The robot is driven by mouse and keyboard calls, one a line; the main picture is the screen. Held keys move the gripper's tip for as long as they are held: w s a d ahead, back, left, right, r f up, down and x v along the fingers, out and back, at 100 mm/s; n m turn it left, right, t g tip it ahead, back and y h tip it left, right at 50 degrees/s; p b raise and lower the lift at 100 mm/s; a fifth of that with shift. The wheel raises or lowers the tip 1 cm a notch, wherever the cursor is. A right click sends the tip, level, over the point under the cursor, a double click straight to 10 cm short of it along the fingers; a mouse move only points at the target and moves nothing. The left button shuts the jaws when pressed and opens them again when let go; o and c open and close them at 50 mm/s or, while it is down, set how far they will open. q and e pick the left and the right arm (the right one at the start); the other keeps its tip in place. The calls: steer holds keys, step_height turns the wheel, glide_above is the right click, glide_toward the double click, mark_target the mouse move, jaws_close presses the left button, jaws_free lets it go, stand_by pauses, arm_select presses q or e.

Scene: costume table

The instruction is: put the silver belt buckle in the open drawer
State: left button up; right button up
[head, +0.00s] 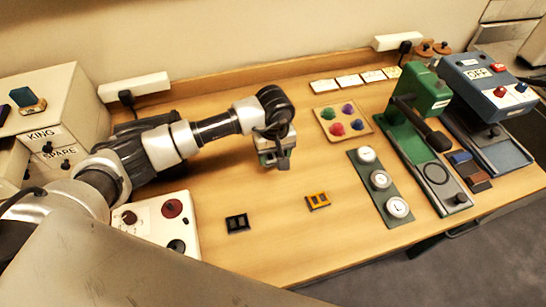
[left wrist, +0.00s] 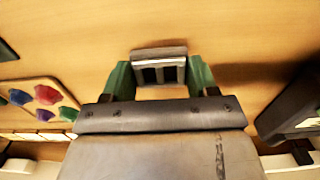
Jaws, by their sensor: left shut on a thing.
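My left gripper (head: 275,158) is above the middle of the wooden table in the head view. In the left wrist view its green fingers (left wrist: 159,80) are shut on the silver belt buckle (left wrist: 160,70), a small rectangular frame with dark openings. The buckle is mostly hidden by the gripper in the head view. A cream drawer cabinet (head: 60,100) stands at the left, with fronts labelled KING and SPARE. Part of it at the far left edge looks pulled out, but my arm and the frame edge hide much of it. My right gripper is not in view.
A black buckle (head: 237,222) and a gold buckle (head: 318,201) lie on the table. A tray of coloured gems (head: 343,121), a dial panel (head: 366,176), a green press (head: 425,150) and a blue machine (head: 490,85) stand right. A white panel (head: 150,218) sits below my left arm.

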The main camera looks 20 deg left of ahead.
mark_target(273, 168)
arm_select(q)
steer(key=shift+a+f, duration=0.1)
steer(key=shift+f, duration=0.1)
step_height(273, 168, down, 3)
steer(key=shift+f+p, duration=0.15)
steer(key=shift+p, duration=0.65)
steer(key=shift+f, duration=0.2)
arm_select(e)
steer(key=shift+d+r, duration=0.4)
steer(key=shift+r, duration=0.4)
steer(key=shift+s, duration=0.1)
arm_select(q)
steer(key=shift+f+b, duration=0.2)
steer(key=shift+b, duration=0.15)
steer(key=o, duration=0.9)
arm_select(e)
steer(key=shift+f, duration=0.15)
